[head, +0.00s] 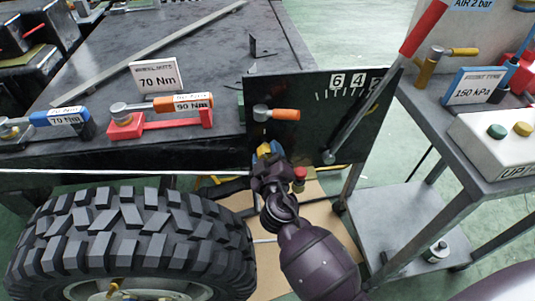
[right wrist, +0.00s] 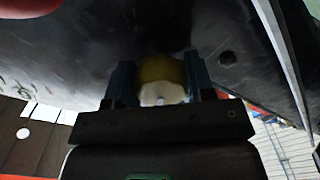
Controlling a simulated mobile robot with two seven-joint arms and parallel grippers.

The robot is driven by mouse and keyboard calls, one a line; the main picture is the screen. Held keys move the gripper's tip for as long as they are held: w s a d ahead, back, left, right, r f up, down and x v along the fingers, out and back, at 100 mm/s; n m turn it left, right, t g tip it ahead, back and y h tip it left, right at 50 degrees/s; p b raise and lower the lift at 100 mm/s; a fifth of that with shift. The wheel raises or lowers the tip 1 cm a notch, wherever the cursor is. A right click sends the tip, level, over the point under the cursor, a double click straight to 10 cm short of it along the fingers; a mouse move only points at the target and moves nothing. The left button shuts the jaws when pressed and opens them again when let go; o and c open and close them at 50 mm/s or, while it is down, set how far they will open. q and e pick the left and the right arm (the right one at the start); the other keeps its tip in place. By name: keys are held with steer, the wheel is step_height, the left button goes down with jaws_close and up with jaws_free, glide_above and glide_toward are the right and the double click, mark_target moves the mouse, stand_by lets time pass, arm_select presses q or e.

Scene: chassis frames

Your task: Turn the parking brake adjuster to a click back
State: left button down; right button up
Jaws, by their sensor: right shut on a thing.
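The parking brake adjuster appears to be the yellow knob with a pale, faceted end (right wrist: 160,72), seen between my right gripper's two fingers in the right wrist view. My right gripper (right wrist: 160,88) is shut on this yellow knob. In the head view the right gripper (head: 266,158) reaches up to the lower edge of a dark upright panel (head: 310,140), and the knob is mostly hidden there. The panel carries a scale with 6 and 4 showing, and a long lever with a red grip (head: 424,27) leans to the upper right across it. My left gripper is not in view.
A knobbly black tyre (head: 130,240) stands at the lower left, close to my right gripper. An orange-handled valve (head: 277,114) sits on the panel above it. A red-topped fitting (head: 299,178) is just right of the gripper. A grey cart (head: 450,170) stands at the right.

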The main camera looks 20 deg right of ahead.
steer(key=n, duration=0.5)
steer(key=shift+r+p, duration=0.2)
steer(key=shift+p, duration=0.15)
steer(key=shift+n, duration=0.4)
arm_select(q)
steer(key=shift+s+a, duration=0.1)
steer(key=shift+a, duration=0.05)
arm_select(e)
steer(key=shift+n, duration=0.5)
steer(key=shift+f, duration=0.1)
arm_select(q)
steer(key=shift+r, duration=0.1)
arm_select(e)
steer(key=o, duration=0.9)
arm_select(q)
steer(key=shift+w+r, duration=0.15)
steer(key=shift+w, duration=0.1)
arm_select(e)
steer(key=shift+v, duration=5.45)
